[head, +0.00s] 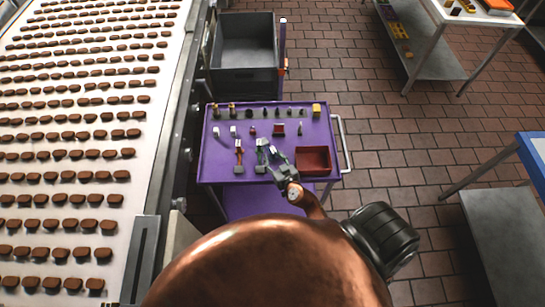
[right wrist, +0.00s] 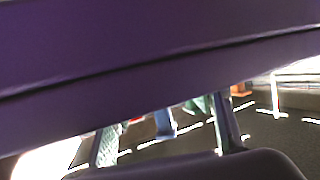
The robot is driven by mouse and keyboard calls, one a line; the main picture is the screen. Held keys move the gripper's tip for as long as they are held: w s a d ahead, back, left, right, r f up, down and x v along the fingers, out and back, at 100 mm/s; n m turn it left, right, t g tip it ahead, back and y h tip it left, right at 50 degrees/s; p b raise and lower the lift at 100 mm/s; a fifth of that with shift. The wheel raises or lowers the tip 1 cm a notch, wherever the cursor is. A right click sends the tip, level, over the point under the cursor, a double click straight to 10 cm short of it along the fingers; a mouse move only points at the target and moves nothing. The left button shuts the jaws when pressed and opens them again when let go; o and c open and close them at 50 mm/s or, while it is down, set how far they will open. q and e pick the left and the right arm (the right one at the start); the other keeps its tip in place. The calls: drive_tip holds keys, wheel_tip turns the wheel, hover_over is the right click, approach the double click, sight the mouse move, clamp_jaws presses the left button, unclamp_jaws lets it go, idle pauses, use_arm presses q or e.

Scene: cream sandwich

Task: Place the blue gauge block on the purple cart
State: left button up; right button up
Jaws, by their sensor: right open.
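The purple cart (head: 216,150) stands in the middle of the head view, its top tray carrying several small parts. My right gripper (head: 267,152) is over the near middle of this tray. Its jaws are open, and I see nothing clearly held. I cannot make out a blue gauge block in the head view; the gripper and my arm cover part of the tray. In the right wrist view, a small blue shape (right wrist: 163,122) shows below a wide purple band; I cannot tell whether it is the block. My left gripper is not in view.
A dark red bin (head: 313,160) sits at the tray's near right corner. A grey crate (head: 244,75) stands behind the cart. A conveyor (head: 100,160) with rows of brown biscuits runs along the left. A blue-edged table (head: 532,150) is at right; tiled floor lies between.

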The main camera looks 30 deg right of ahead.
drive_tip(key=shift+s+f+p, duration=0.4)
drive_tip(key=shift+s+f, duration=0.1)
drive_tip(key=shift+f, duration=0.15)
drive_tip(key=shift+s+r+g, duration=0.2)
drive_tip(key=shift+s+g, duration=0.1)
drive_tip(key=shift+s, duration=0.05)
drive_tip(key=v, duration=1.1)
drive_tip(key=shift+d+r, duration=0.1)
drive_tip(key=shift+r, duration=0.2)
